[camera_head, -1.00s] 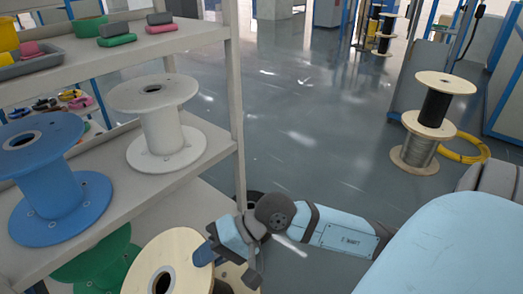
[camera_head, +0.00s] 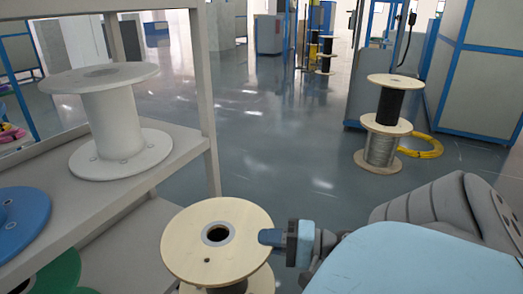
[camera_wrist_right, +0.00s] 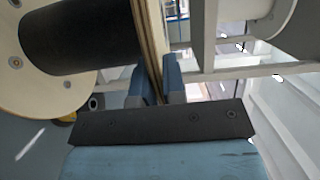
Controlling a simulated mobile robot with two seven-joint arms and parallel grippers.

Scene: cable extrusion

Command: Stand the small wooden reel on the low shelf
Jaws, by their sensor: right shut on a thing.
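The small wooden reel (camera_head: 207,262) has pale round flanges and a dark wound core. It is upright at the bottom middle of the head view, beside the shelf rack's front post. My right gripper (camera_head: 272,238) is shut on the right edge of its top flange. In the right wrist view, the fingers (camera_wrist_right: 155,82) pinch the flange edge, with the reel's dark core (camera_wrist_right: 80,38) to the left. The low shelf (camera_head: 125,262) shows as a grey board at lower left, partly hidden. My left gripper is not in view.
A white reel (camera_head: 112,120) stands on the shelf above. A blue reel (camera_head: 20,222) is at the left edge, with a green reel (camera_head: 55,275) below it. The rack's post (camera_head: 207,100) rises near the held reel. Stacked reels (camera_head: 380,148) stand on the open floor at right.

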